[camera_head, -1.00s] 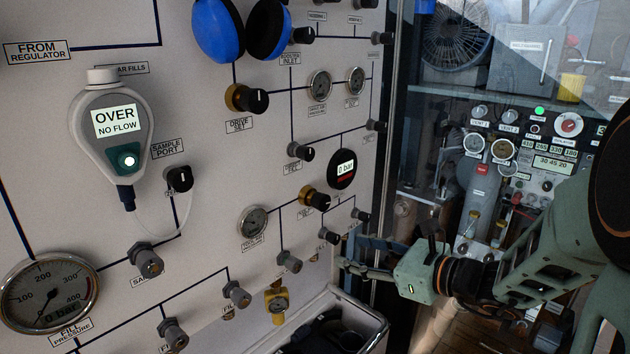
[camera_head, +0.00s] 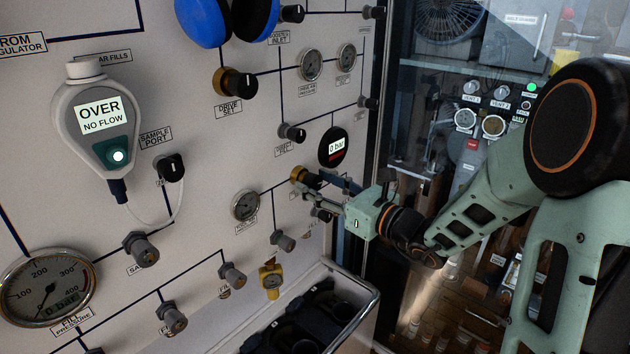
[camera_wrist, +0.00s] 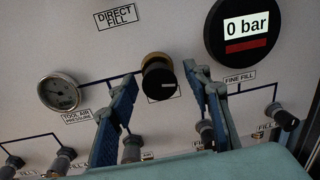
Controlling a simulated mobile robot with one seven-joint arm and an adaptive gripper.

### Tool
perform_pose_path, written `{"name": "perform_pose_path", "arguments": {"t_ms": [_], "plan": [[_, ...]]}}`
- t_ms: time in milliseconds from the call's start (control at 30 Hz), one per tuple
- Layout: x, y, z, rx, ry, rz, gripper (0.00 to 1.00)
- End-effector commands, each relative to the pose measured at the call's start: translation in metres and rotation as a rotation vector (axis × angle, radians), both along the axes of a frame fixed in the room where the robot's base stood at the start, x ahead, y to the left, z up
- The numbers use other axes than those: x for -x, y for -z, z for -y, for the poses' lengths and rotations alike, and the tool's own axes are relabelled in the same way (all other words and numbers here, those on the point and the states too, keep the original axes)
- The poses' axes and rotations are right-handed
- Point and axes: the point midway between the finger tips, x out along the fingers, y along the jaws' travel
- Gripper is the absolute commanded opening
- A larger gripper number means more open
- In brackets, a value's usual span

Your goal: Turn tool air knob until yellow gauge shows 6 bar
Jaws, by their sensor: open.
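A black knob with a brass collar (camera_head: 300,175) sits on the panel to the right of the tool air pressure gauge (camera_head: 245,205). The knob (camera_wrist: 157,78) also shows in the wrist view, its own label mostly hidden. My gripper (camera_head: 316,188) is open at the knob, with one blue-grey finger on each side of it in the wrist view (camera_wrist: 159,92). I cannot tell whether the fingers touch it.
A round digital gauge (camera_head: 333,147) reads 0 bar, above right of the knob. The fine fill knob (camera_wrist: 282,116) is close on the right. A metal-rimmed bin (camera_head: 368,318) stands below. A glass pane and cluttered bench lie to the right.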

Motion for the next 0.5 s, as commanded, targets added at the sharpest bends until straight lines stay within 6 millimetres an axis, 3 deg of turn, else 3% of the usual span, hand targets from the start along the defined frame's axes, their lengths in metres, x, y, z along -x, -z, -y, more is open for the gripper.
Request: {"name": "perform_pose_path", "arguments": {"t_ms": [367,500], "plan": [[-0.0052,0.0006,-0.0063,0.001,0.0,-0.001,0.45],[-0.0051,0.0005,-0.0062,0.001,0.0,-0.001,0.32]]}}
